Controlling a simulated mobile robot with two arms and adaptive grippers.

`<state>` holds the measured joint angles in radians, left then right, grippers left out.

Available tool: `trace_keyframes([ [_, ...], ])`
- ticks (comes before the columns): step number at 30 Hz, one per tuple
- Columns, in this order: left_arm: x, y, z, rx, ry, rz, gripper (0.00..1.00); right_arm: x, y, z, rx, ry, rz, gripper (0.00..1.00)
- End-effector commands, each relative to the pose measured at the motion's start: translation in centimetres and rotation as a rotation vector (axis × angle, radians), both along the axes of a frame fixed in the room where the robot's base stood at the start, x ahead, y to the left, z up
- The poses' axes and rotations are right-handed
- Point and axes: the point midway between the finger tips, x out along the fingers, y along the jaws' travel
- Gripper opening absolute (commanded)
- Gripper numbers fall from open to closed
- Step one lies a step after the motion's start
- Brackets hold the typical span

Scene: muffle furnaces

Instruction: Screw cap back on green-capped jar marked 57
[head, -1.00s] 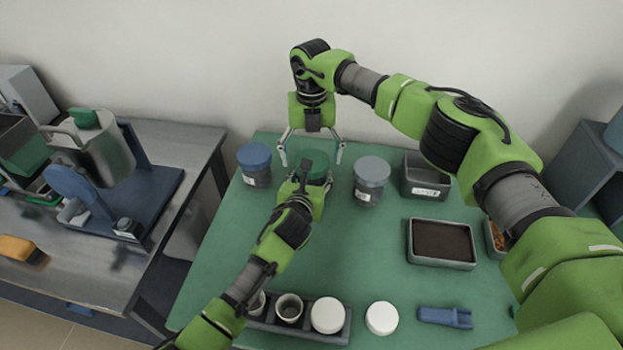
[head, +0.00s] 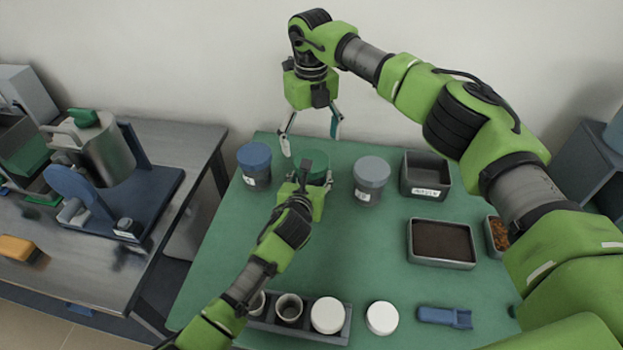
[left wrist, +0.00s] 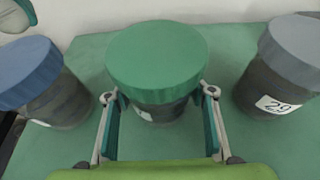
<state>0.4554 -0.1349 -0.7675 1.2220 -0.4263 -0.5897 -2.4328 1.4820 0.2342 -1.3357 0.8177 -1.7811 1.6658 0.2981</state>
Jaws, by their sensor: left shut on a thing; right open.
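The green-capped jar (left wrist: 160,105) stands upright on the green table, with its green cap (left wrist: 158,55) sitting on top; the cap also shows in the head view (head: 313,162). The jar's label is mostly hidden, so its number cannot be read. My left gripper (left wrist: 160,115) is shut on the jar's body, one finger on each side below the cap. In the head view my left gripper (head: 305,190) hides most of the jar. My right gripper (head: 311,140) is open and empty, above and just behind the cap.
A blue-capped jar (head: 255,165) stands left of the green one, a grey-capped jar (head: 370,180) marked 29 to its right. A grey bin (head: 425,177) and a dark-filled tray (head: 441,243) lie further right. A rack (head: 320,335) with cups and a white lid (head: 381,318) are in front.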

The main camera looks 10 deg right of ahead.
Motion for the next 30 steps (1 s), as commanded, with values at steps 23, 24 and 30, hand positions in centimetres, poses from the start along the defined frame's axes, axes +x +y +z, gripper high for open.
trace_keyframes([
  [23, 0.0, 0.0, -0.1, 0.002, 0.003, 0.001, 0.0, 0.0, -0.1, 1.9, -0.001, 0.001, 0.519, 0.79],
  [24, 0.0, 0.0, -0.1, 0.002, 0.003, 0.001, 0.0, 0.0, -0.1, 1.9, -0.001, 0.001, 0.518, 0.79],
  [30, 0.0, 0.0, -0.1, 0.001, 0.002, 0.001, 0.0, -0.1, -0.1, 0.3, 0.0, 0.004, 0.517, 0.79],
])
